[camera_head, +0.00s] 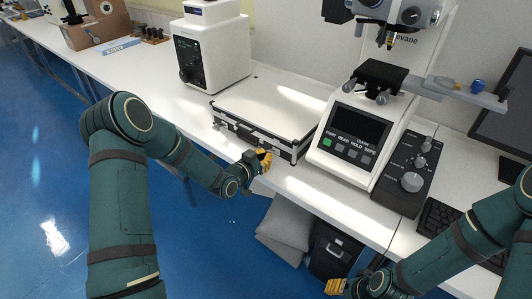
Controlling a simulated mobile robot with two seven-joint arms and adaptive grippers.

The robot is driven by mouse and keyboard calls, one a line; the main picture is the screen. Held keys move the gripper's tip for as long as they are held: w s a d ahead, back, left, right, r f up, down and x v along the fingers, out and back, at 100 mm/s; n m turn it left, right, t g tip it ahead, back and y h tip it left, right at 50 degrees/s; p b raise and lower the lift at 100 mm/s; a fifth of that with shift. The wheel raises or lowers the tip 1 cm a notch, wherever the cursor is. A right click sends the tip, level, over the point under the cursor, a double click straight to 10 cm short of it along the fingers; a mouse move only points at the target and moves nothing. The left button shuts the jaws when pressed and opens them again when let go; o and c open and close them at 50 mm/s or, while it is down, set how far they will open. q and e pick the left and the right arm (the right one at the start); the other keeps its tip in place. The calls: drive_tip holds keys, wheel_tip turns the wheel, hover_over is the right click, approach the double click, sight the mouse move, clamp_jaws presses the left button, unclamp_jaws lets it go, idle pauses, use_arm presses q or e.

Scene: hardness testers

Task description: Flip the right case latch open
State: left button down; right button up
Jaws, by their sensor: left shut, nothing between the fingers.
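A white case with black and silver edges (272,108) lies closed on the white bench. A latch (219,123) shows at the left of its front side. My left gripper (266,160) is shut and empty, its yellow fingertips at the right part of the case front. The gripper covers the area of the right latch, so I cannot see that latch's state or whether the fingers touch it. My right gripper (336,286) is low at the bottom of the view, in front of the bench and away from the case. Its finger opening is not clear.
A hardness tester (350,135) with a screen stands just right of the case, beside a black control box with knobs (405,175). A white instrument (210,52) stands behind the case. A dark bin (333,250) is below the bench edge. The bench front-left is clear.

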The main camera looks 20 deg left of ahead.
use_arm(q)
drive_tip(key=shift+f+t+h, duration=0.5)
drive_tip(key=shift+f+t, duration=0.05)
drive_tip(key=shift+t, duration=0.75)
drive_tip(key=shift+c, duration=1.8)
unclamp_jaws()
drive_tip(key=shift+w+f, duration=0.1)
drive_tip(key=v, duration=1.2)
